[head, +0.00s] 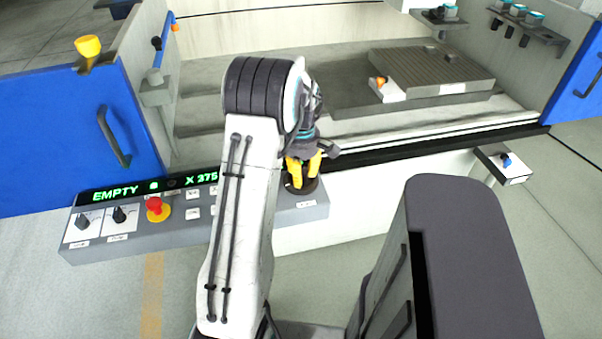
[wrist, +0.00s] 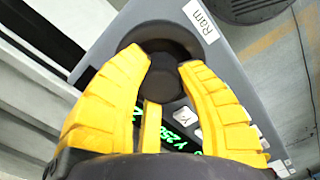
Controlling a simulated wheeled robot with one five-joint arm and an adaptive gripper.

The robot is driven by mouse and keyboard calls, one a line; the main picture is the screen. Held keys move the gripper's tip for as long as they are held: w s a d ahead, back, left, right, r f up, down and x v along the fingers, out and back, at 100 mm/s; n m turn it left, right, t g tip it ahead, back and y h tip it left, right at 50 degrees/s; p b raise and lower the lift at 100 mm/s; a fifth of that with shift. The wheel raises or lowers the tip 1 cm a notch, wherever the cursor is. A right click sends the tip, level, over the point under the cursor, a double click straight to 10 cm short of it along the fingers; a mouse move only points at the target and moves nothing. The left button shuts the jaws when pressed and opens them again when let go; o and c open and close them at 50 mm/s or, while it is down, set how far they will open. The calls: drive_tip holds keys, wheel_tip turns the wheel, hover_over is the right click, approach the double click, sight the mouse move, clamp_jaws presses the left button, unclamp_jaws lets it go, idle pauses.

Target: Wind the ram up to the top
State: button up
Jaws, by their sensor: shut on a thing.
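The ram handwheel is a dark round knob in a dark ring (wrist: 128,64) at the right end of the control panel, beside a label reading "Ram" (wrist: 201,20) in the wrist view. My gripper (head: 303,166) is over it in the head view, with its yellow fingers pointing down. In the wrist view my gripper (wrist: 165,70) has its fingers on both sides of the dark knob (wrist: 168,75) and is shut on it. The ram itself cannot be made out in either view.
Behind lies the machine tank with a grey block (head: 440,72). Blue doors (head: 75,130) stand open. A small switch box (head: 503,163) is at right.

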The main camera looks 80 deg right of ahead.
drive_tip(key=n, duration=0.7)
drive_tip(key=shift+a+f, duration=0.15)
drive_tip(key=n, duration=0.7)
drive_tip(key=shift+n, duration=0.3)
drive_tip(key=o, duration=1.2)
drive_tip(key=shift+r, duration=0.25)
wheel_tip(320, 180, up, 12)
drive_tip(key=shift+f, duration=0.15)
idle(0.7)
